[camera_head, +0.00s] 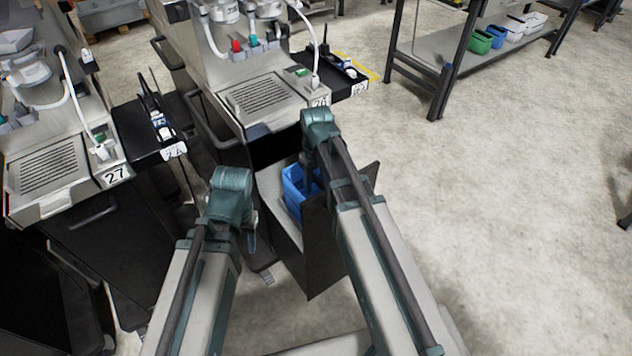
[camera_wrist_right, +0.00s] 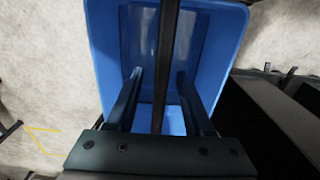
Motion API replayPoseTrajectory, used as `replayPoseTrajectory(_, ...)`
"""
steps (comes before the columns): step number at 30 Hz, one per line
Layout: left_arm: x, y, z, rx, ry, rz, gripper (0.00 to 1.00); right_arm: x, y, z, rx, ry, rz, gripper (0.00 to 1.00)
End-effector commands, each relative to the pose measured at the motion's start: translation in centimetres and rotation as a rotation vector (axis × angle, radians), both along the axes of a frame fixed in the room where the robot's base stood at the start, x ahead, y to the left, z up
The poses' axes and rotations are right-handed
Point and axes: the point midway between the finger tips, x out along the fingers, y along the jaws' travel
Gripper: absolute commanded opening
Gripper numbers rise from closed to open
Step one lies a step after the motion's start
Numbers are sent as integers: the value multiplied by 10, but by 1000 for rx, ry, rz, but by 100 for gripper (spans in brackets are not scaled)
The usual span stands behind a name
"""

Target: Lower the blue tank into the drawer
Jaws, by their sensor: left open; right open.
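The blue tank (camera_head: 294,190) sits in the pulled-out drawer (camera_head: 322,255) below station 26, partly hidden by my right arm. The drawer's dark front panel and a light inner surface show. My right gripper (camera_head: 309,178) points down at the tank. In the right wrist view the tank (camera_wrist_right: 105,45) fills the middle, and my open right gripper (camera_wrist_right: 160,80) has a finger on either side of a dark bar (camera_wrist_right: 167,50). I cannot tell whether the fingers touch the bar. My left gripper (camera_head: 251,238) is open and empty, left of the drawer; its fingers are mostly hidden.
The station 26 machine (camera_head: 262,100) stands behind the drawer, and the station 27 machine (camera_head: 50,165) is to the left. A shelf rack (camera_head: 470,55) with green, blue and white bins is at the back right.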

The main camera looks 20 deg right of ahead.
Motion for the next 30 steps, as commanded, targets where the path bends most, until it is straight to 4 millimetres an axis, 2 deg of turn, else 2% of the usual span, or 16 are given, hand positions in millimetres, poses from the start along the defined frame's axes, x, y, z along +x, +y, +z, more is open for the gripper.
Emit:
replayPoseTrajectory(1, 0, 0, 10, 0, 0, 0, 47, 0, 0, 10, 0, 0, 0, 52)
replayPoseTrajectory(21, 0, 0, 109, 0, 0, 1, 47, 0, 0, 109, 0, 0, 0, 52)
replayPoseTrajectory(25, 0, 0, 124, 0, 0, 1, 47, 0, 0, 124, 0, 0, 0, 52)
replayPoseTrajectory(30, 0, 0, 130, 0, 0, 1, 47, 0, 0, 130, 0, 0, 0, 52)
